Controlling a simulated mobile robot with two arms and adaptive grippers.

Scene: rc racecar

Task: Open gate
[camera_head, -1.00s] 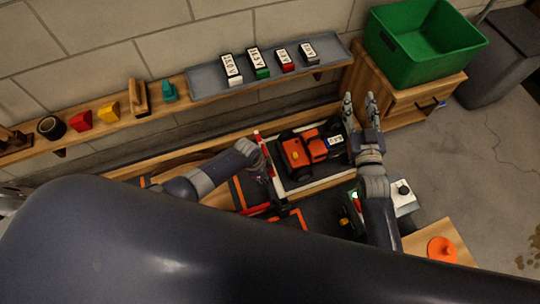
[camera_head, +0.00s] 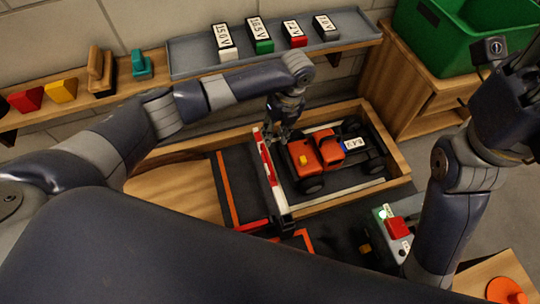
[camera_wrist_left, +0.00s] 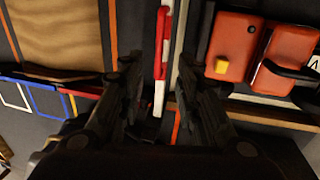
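The gate is a red and white bar (camera_head: 268,170) lying across the track at the left end of the orange car's bay. In the left wrist view the bar (camera_wrist_left: 161,55) runs between the two dark fingers. My left gripper (camera_head: 277,136) points down over the far end of the bar. Its fingers (camera_wrist_left: 158,72) are apart, one on each side of the bar; I cannot tell whether either touches it. My right gripper (camera_head: 520,95) is raised at the right edge, partly cut off, and its fingers cannot be made out.
An orange car (camera_head: 318,152) stands in the wood-edged bay right of the gate. A control box with a red button (camera_head: 397,228) is near my right arm. A shelf tray (camera_head: 185,57) with several voltage-labelled batteries runs behind. A green bin (camera_head: 440,35) stands at back right.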

